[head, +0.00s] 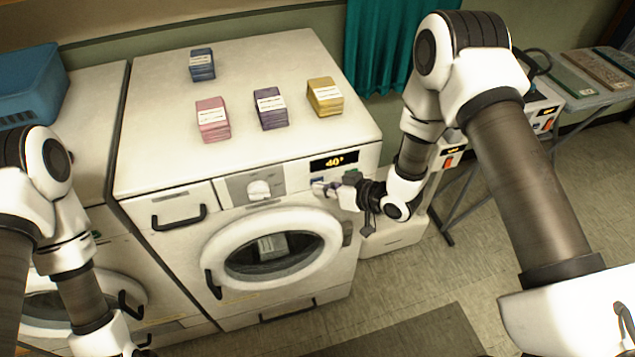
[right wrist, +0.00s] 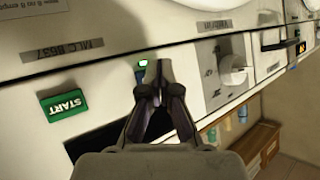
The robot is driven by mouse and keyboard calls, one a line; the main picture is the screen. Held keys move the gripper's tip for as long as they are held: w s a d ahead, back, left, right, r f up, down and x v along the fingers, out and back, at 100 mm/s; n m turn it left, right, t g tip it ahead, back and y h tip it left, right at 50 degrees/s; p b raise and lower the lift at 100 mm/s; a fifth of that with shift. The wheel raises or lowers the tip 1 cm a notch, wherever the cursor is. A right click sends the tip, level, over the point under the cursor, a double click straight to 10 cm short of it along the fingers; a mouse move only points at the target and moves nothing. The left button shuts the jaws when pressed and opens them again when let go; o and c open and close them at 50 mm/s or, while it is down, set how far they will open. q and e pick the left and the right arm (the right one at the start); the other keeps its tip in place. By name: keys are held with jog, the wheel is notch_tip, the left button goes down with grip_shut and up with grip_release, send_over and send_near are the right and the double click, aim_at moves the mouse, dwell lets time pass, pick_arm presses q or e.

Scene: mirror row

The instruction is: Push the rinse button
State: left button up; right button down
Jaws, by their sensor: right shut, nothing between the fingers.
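The washing machine (head: 160,240) stands in front of me, with its control panel along the top front edge. My right gripper (head: 328,188) is shut and empty, its tips close to the panel just below the 40° display (head: 334,162). In the right wrist view the shut fingertips (right wrist: 160,82) are beside a small button lit green (right wrist: 142,64); I cannot tell whether they touch it. No rinse label is readable; the fingers hide part of the panel. The green START button (right wrist: 62,105) is left of the fingers there. Only dark bits of my left gripper (head: 144,349) show at the bottom edge.
A white knob (head: 259,190) is left of the gripper, above the round door (head: 222,250). Several card stacks, including a yellow one (head: 325,97), lie on top. A second machine (head: 92,110) with a blue basket (head: 32,85) stands left; a folding table (head: 590,95) stands right.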

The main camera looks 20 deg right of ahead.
jog(key=shift+s, duration=0.6)
jog(key=shift+s, duration=0.1)
jog(key=s, duration=0.5)
jog(key=shift+s+d, duration=0.1)
jog(key=shift+s, duration=0.3)
